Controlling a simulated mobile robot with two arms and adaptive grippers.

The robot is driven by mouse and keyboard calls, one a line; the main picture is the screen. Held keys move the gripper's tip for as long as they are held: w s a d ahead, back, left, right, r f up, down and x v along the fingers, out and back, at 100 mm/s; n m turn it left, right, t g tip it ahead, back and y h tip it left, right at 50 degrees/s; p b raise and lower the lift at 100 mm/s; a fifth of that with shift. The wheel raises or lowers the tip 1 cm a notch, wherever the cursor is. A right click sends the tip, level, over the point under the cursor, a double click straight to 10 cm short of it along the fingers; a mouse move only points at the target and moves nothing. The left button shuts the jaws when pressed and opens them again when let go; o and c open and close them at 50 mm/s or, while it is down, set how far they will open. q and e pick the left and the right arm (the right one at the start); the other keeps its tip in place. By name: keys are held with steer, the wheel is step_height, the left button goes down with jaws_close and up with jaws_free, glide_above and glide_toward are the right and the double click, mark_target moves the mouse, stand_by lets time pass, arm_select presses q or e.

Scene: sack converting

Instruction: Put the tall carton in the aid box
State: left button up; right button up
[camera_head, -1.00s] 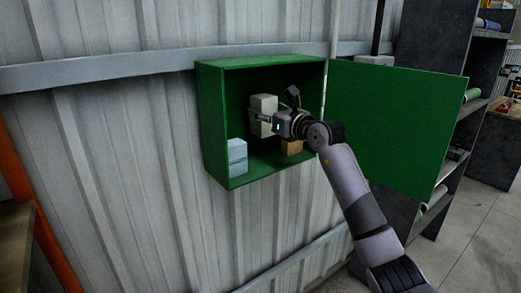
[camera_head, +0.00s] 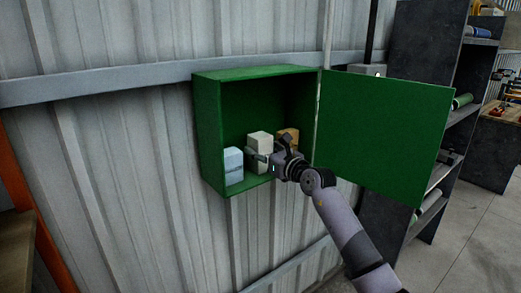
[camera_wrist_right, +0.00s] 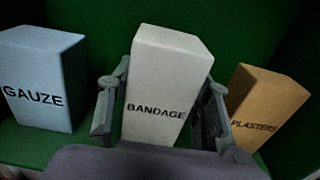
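The tall cream carton marked BANDAGE (camera_head: 258,143) is upright inside the open green aid box (camera_head: 209,135), at or just above its floor. In the right wrist view the carton (camera_wrist_right: 160,80) stands between my right gripper's fingers. My right gripper (camera_head: 266,158) reaches in from the front right and is shut on the carton, one finger along each side. It also shows in the right wrist view (camera_wrist_right: 160,112). The carton's base is partly hidden by the gripper. My left gripper is not in view.
A pale blue GAUZE carton (camera_head: 233,160) stands left of the tall carton, and an orange PLASTERS carton (camera_wrist_right: 262,105) stands to its right. The box's green door (camera_head: 385,130) hangs open on the right. A dark shelf rack (camera_head: 425,50) is beyond it.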

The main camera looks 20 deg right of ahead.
steer(key=o, duration=0.4)
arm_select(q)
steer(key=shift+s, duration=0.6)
arm_select(e)
steer(key=shift+o, duration=0.2)
